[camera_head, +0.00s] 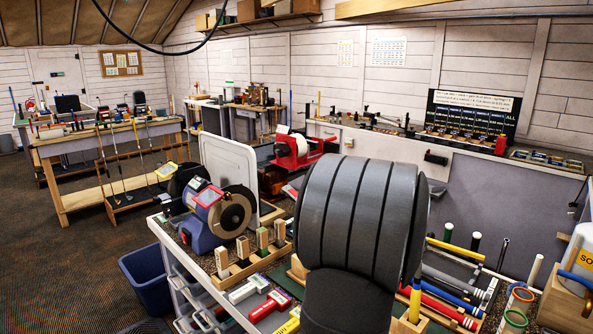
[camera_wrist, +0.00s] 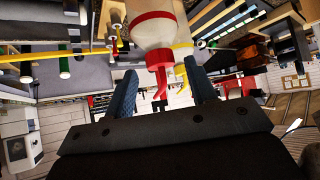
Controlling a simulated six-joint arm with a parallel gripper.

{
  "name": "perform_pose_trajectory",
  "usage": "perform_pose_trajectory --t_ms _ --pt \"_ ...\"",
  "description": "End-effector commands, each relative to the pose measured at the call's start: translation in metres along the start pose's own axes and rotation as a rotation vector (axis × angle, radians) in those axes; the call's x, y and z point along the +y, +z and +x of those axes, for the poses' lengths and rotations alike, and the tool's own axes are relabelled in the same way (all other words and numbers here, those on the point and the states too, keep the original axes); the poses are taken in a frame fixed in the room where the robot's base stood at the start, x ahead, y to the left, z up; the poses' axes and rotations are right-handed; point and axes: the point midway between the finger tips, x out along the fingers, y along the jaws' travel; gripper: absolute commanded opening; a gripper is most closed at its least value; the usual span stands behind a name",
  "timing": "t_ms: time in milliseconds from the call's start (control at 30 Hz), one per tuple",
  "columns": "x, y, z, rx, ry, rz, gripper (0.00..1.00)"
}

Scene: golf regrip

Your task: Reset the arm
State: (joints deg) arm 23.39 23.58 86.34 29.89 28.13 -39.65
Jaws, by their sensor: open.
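My gripper (camera_wrist: 159,66) shows in the wrist view with its two blue fingers apart. A white bottle with a red cap and nozzle (camera_wrist: 152,34) appears between and beyond the fingertips; the fingers do not appear to close on it. A yellow nozzle shows beside the red one. In the head view my arm's large dark grey link fills the lower middle, and my gripper is not visible there.
The bench carries a blue grinder (camera_head: 208,225), wooden blocks, and several coloured grips (camera_head: 450,310) at the right. A white container (camera_head: 580,260) stands at the right edge. A blue bin (camera_head: 146,280) is on the floor at left. Open floor lies farther left.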

Motion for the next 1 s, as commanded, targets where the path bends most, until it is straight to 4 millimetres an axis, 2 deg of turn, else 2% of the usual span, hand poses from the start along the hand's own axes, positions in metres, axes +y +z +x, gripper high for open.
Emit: perform_pose_trajectory --t_ms 100,200,700,1000 --pt "-0.001 0.001 0.021 -0.003 -0.002 -0.001 0.51" --pt "-0.001 -0.002 0.031 0.001 -0.001 -0.002 0.51" --pt "0.001 -0.076 -0.042 0.003 0.000 0.002 0.51" --pt "0.049 -0.096 -0.055 0.106 -0.028 0.170 0.51"
